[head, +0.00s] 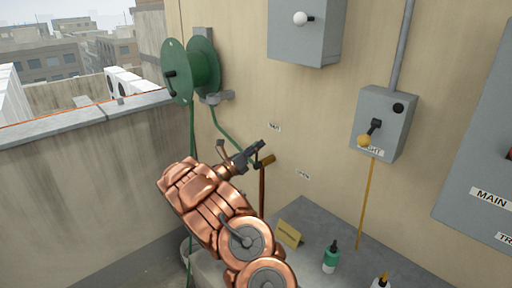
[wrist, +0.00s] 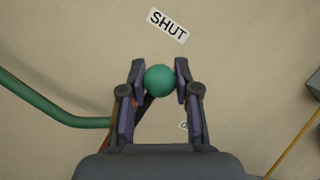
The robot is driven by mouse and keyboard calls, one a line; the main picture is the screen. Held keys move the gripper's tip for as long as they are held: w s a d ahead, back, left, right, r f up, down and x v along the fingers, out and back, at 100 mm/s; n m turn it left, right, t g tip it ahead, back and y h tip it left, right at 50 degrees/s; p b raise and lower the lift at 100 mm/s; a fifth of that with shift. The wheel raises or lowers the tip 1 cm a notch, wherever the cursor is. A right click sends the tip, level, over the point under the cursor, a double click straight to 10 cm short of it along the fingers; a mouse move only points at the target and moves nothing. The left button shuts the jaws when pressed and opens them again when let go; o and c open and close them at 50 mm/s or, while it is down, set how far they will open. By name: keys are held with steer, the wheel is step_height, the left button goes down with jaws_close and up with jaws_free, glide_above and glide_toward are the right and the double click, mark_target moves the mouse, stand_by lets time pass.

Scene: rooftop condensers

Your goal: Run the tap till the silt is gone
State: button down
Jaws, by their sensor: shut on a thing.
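In the wrist view my gripper (wrist: 161,84) is shut on a round green knob (wrist: 161,80), one finger on each side. A dark stem runs down and left from the knob. The SHUT label (wrist: 168,25) is on the wall just beyond it. In the head view my gripper (head: 262,150) is at the brass tap fitting (head: 266,159) on a copper pipe (head: 262,190); the knob is hidden there. The SHUT label (head: 274,127) is above the fitting and the OPEN label (head: 303,175) lower right. A pale bucket (head: 185,250) is partly hidden behind my arm. No water or silt is visible.
A green hose reel (head: 190,72) hangs on the wall, its hose running down. A grey switch box (head: 383,122) has a yellow-knobbed lever and cord. A yellow card (head: 290,234) and green-white bottle (head: 331,258) stand on the grey ledge. A parapet (head: 85,170) is at left.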

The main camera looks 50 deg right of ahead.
stand_by(0.3)
steer(key=c, duration=0.8)
jaws_free()
steer(key=v, duration=1.2)
